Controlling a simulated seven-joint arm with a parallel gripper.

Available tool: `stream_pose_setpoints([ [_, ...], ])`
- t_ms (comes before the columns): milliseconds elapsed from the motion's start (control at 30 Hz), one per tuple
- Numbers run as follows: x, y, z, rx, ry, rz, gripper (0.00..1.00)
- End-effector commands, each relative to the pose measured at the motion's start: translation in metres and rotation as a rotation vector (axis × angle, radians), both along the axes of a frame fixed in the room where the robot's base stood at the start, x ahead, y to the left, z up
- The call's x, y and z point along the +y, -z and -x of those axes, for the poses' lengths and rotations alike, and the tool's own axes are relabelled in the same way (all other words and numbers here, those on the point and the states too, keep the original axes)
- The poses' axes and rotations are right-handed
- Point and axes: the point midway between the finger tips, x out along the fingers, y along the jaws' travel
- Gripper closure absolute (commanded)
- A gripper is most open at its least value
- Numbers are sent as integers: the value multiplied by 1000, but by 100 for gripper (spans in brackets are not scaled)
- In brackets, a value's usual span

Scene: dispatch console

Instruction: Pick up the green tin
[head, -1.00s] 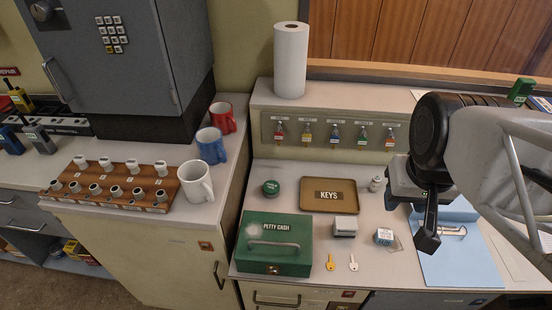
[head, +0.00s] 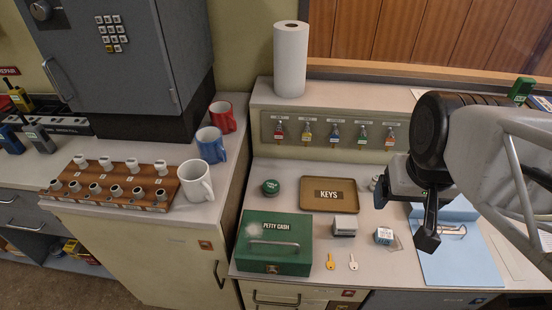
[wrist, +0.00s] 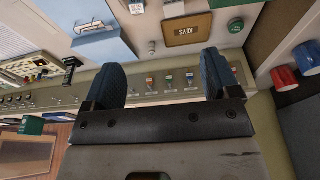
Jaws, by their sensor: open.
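The green tin (head: 271,187) is small and round with a labelled lid. It sits on the counter left of the KEYS tray and behind the petty cash box. In the wrist view the green tin (wrist: 236,25) shows near the top right, beyond the fingers and apart from them. My gripper (head: 405,220) is open and empty above the counter's right part, well to the right of the tin. Its two fingers also show in the wrist view (wrist: 162,78), spread wide with nothing between them.
The brown KEYS tray (head: 314,204) lies between the tin and my gripper. The green petty cash box (head: 262,256) stands in front of the tin. A panel of hanging keys (head: 335,133) is behind. A white mug (head: 195,181) is on the left cabinet.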

Motion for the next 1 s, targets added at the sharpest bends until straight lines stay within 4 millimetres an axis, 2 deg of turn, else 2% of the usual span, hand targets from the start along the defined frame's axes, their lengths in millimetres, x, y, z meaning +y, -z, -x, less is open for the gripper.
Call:
stream_pose_setpoints([
  [367, 1, 1, -1, 3, 1, -3, 9],
  [567, 8, 7, -9, 34, 27, -49, 9],
  [767, 27, 24, -30, 111, 95, -163, 9],
  [1000, 59, 51, -64, 241, 222, -345, 9],
])
